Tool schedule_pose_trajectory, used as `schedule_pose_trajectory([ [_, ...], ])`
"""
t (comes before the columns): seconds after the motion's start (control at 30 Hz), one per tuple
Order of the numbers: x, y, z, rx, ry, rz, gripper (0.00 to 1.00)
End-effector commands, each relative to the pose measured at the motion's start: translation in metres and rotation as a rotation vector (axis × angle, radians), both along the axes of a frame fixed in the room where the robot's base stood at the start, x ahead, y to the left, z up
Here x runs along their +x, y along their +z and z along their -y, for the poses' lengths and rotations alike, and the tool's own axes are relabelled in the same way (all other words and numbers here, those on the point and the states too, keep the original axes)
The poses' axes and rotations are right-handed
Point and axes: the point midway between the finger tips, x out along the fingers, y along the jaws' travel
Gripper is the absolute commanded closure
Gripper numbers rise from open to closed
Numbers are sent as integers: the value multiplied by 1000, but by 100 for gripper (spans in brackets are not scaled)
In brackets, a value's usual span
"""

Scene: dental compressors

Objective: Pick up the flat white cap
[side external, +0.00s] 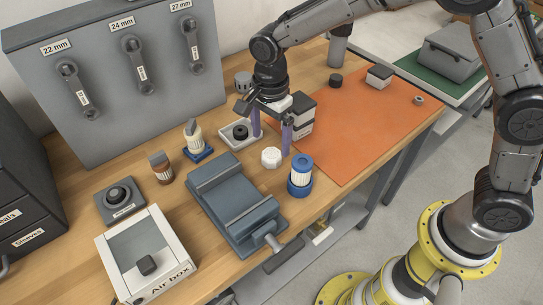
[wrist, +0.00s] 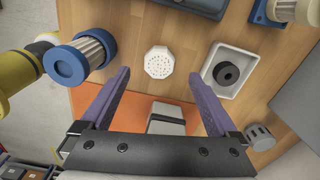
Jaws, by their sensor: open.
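The flat white cap (side external: 271,157) is a small octagonal piece lying on the wooden bench. In the wrist view the cap (wrist: 159,62) shows a face with several small holes, in line with the gap between my fingertips and slightly beyond them. My gripper (side external: 271,144) points down with its two purple fingers spread, and nothing is between them. In the wrist view my gripper (wrist: 158,74) is open, with one finger on each side of the cap's line. The fingers do not appear to touch the cap. Their exact height above the bench is hard to tell.
A blue-and-white filter (side external: 300,175) stands close to the cap's right, and a white tray (side external: 225,143) with a black ring lies to its left. A grey vise (side external: 238,205) is in front. A grey-and-white box (side external: 301,117) stands behind, on the orange mat (side external: 355,125).

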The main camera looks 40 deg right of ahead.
Motion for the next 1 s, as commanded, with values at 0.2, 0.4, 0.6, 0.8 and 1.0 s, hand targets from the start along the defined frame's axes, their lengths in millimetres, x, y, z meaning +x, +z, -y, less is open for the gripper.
schedule_pose_trajectory([
  [0.2,-1,-30,3,-2,0,-5,5],
  [0.4,-1,-49,2,0,0,-2,5],
  [0.6,0,-50,2,0,0,-1,5],
  [0.8,0,-50,2,0,0,-1,32],
  [1.0,0,-50,2,0,0,-1,68],
])
